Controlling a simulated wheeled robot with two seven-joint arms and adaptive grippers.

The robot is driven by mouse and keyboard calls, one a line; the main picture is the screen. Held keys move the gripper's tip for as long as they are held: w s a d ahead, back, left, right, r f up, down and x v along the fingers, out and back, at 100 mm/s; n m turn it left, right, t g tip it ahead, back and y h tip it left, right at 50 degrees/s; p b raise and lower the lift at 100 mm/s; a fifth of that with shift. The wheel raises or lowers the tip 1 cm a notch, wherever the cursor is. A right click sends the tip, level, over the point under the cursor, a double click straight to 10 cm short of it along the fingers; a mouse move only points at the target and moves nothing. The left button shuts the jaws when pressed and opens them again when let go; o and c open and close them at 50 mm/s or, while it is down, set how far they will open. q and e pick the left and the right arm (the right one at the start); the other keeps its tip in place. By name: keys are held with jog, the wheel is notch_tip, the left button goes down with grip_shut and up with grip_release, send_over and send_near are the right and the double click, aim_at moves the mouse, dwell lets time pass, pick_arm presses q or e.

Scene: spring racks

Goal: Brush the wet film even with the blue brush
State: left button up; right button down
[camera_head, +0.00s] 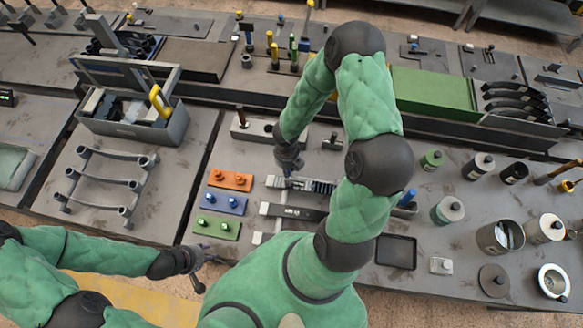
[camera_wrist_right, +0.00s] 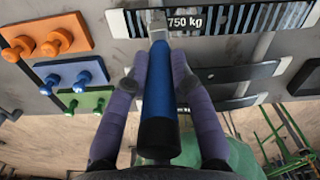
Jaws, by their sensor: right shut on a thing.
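My right gripper (camera_head: 289,165) reaches down to the table. In the right wrist view its purple fingers (camera_wrist_right: 160,62) are shut on the blue brush (camera_wrist_right: 157,100). The brush's pale head (camera_wrist_right: 153,22) points to the striped bar marked "750 kg" (camera_wrist_right: 215,20); I cannot tell whether it touches. That bar also shows in the head view (camera_head: 315,185). A dark bar (camera_head: 292,211) lies beside it. I cannot make out a wet film on either. My left gripper (camera_head: 198,271) hangs near the front edge, too small to tell open or shut.
Orange (camera_head: 230,179), blue (camera_head: 220,203) and green (camera_head: 216,227) plates with knobs lie left of the bars. A grey rack (camera_head: 108,180) and a tool bin (camera_head: 180,125) stand further left. Several tins stand right, near a black tray (camera_head: 396,252).

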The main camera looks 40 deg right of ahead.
jog(key=w+a+f, duration=0.1)
jog(key=w+a, duration=0.3)
jog(key=w, duration=0.1)
jog(key=shift+a+f+p, duration=0.15)
jog(key=shift+a+p, duration=0.15)
jog(key=shift+p, duration=0.1)
dwell(0.5)
notch_tip(320, 180, up, 6)
jog(key=p, duration=0.5)
jog(key=shift+p, duration=0.35)
jog(key=shift+w, duration=0.1)
notch_tip(320, 180, up, 3)
jog(key=shift+r+p, duration=0.1)
jog(key=shift+p, duration=0.65)
